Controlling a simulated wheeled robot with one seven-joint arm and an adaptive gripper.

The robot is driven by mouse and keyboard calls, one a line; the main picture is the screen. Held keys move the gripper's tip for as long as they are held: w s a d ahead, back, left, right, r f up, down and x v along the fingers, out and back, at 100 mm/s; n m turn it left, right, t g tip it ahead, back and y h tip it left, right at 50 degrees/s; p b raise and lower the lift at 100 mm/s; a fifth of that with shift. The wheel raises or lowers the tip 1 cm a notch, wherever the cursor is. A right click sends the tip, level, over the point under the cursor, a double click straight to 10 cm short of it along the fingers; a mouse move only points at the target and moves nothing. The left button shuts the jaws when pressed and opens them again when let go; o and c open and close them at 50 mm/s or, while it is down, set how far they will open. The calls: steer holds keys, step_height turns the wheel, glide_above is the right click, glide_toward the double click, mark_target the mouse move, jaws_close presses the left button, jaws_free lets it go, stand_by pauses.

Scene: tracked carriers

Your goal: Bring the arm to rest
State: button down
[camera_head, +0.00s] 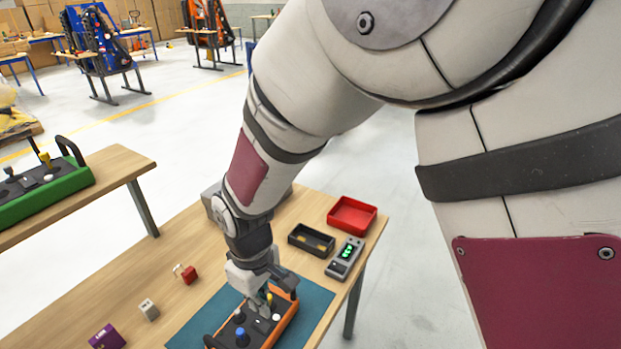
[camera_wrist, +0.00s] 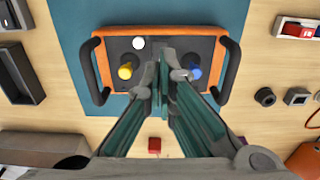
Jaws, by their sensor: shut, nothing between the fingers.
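My arm reaches down over the wooden table, with my gripper (camera_head: 262,297) low above an orange control box (camera_head: 286,317) with black handles. In the wrist view my gripper (camera_wrist: 165,72) is shut and empty, its fingertips together over the dark panel of the box (camera_wrist: 104,62). A yellow knob (camera_wrist: 125,71) is left of the fingertips and a blue knob (camera_wrist: 192,72) is right of them. A white button (camera_wrist: 138,43) is above and left of them. I cannot tell whether the fingertips touch the panel, and they hide part of it.
The box lies on a teal mat (camera_head: 318,300). Near it are a black tray (camera_head: 311,240), a red tray (camera_head: 352,215) and a grey meter with green digits (camera_head: 345,258). A red block (camera_head: 189,274), a pale cube (camera_head: 149,310) and a purple block (camera_head: 107,338) are at left.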

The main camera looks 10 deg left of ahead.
steer(key=w+d+r+m+t, duration=0.25)
steer(key=d+r+m, duration=0.45)
steer(key=d+r, duration=1.2)
steer(key=s+d+r+m+t, duration=0.1)
steer(key=s+d+r+m, duration=0.1)
steer(key=s+d, duration=0.4)
steer(key=s+d+r+m+t, duration=0.1)
steer(key=s+d+r+m, duration=0.2)
steer(key=d, duration=0.6)
steer(key=s+m, duration=0.1)
steer(key=s, duration=0.1)
steer(key=shift+s+d+r+m, duration=0.25)
steer(key=shift+s+r+m, duration=0.05)
steer(key=shift+s+r, duration=0.1)
steer(key=shift+t, duration=0.25)
